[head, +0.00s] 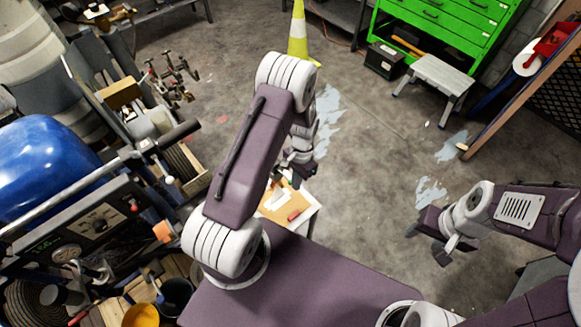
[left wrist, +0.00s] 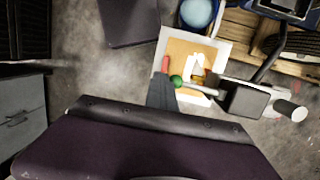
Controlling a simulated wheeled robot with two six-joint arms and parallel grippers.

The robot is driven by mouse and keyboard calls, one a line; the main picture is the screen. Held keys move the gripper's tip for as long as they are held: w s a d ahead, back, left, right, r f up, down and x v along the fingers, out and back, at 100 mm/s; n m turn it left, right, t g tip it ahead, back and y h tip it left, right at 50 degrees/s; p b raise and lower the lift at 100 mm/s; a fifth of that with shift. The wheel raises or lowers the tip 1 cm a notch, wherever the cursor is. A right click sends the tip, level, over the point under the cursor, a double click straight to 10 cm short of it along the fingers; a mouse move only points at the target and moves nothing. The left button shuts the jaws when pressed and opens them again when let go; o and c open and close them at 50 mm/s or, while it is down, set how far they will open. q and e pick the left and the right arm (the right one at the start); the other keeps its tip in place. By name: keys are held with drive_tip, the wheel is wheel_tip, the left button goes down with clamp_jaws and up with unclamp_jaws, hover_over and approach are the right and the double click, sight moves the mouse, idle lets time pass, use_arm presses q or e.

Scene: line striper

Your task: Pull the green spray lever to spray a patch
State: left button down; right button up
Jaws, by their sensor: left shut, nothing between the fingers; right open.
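A small green ball (left wrist: 176,81), which looks like the knob of the green spray lever, shows in the left wrist view at the end of a pale rod. I cannot make out the green lever in the head view. My left gripper (head: 296,179) is shut and empty, low over a small tan-and-white board. Its dark fingers (left wrist: 162,92) show in the left wrist view close beside the green ball; I cannot tell whether they touch it. My right gripper (head: 432,233) is open and empty above the floor at the right.
The tan board (head: 273,213) carries white pieces and a red item (head: 294,215). A machine with a blue tank (head: 45,165) and gauge panel crowds the left. A yellow cone (head: 298,45), step stool (head: 440,77) and green cabinet (head: 440,22) stand behind. The middle floor is clear.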

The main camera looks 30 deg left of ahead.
use_arm(q)
drive_tip(key=shift+p+v, duration=0.65)
drive_tip(key=shift+v, duration=0.15)
drive_tip(key=shift+s, duration=0.2)
drive_tip(key=s+d+v, duration=0.1)
drive_tip(key=d+v, duration=0.1)
drive_tip(key=v, duration=1.1)
drive_tip(key=shift+d+r+p, duration=0.4)
drive_tip(key=shift+r, duration=0.15)
drive_tip(key=shift+f, duration=0.1)
